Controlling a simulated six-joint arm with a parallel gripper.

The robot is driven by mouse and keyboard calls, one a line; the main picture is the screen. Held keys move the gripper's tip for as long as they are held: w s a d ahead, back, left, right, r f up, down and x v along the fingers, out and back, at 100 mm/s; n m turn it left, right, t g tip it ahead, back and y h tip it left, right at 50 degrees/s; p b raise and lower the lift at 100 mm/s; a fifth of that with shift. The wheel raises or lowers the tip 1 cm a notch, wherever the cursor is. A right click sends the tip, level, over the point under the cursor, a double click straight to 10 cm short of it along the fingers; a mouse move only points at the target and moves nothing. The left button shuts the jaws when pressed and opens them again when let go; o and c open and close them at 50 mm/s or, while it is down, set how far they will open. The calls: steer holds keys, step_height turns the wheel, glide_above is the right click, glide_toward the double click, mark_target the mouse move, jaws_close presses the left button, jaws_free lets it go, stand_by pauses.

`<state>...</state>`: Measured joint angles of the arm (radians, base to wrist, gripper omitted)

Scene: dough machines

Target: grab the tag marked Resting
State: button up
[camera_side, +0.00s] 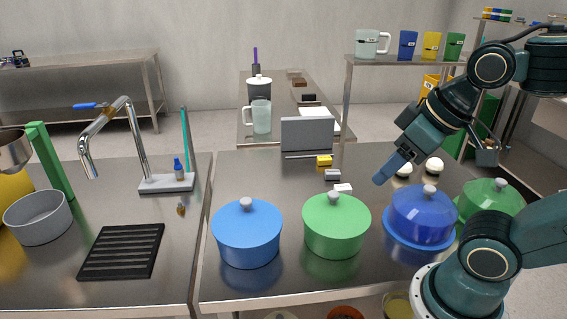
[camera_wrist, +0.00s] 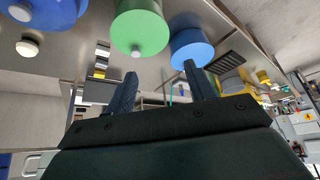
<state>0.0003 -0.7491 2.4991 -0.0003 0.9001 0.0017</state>
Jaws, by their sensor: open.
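Three small blocks that could be tags lie in a row on the steel counter in the side view: a yellow one (camera_side: 324,160), a grey one (camera_side: 332,174) and a white one (camera_side: 343,188). No lettering is readable, so I cannot tell which is marked Resting. Small pale and yellow pieces (camera_wrist: 101,65) show left of my fingers in the wrist view. My gripper (camera_side: 382,178) is raised above the counter, to the right of the blocks. Its two blue fingers (camera_wrist: 160,70) are apart with nothing between them.
A light blue pot (camera_side: 248,240), a green pot (camera_side: 336,228) and a dark blue pot (camera_side: 422,215) stand along the front. Another green pot (camera_side: 491,200) is at the right. Pale dough balls (camera_side: 434,166) lie behind. A grey panel (camera_side: 307,134) stands behind the blocks.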

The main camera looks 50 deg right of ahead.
steer(key=w+d+r+m+g, duration=0.1)
steer(key=w+d+r+m, duration=0.15)
steer(key=w, duration=0.35)
steer(key=w+d+r+m, duration=0.1)
steer(key=w+r+m, duration=0.1)
steer(key=w+m, duration=0.3)
steer(key=m+g+y, duration=0.2)
steer(key=m, duration=1.7)
glide_above(325, 157)
steer(key=s, duration=0.2)
steer(key=f, duration=2.2)
steer(key=shift+w+d, duration=0.25)
steer(key=shift+d, duration=0.1)
steer(key=shift+s+d+x, duration=0.1)
steer(key=shift+x, duration=1.2)
steer(key=shift+s+d+x, duration=0.1)
steer(key=shift+s+x, duration=0.05)
steer(key=shift+x, duration=1.2)
steer(key=shift+s+d+x, duration=0.1)
steer(key=shift+d+x, duration=0.05)
steer(key=shift+x, duration=1.15)
steer(key=shift+f, duration=0.15)
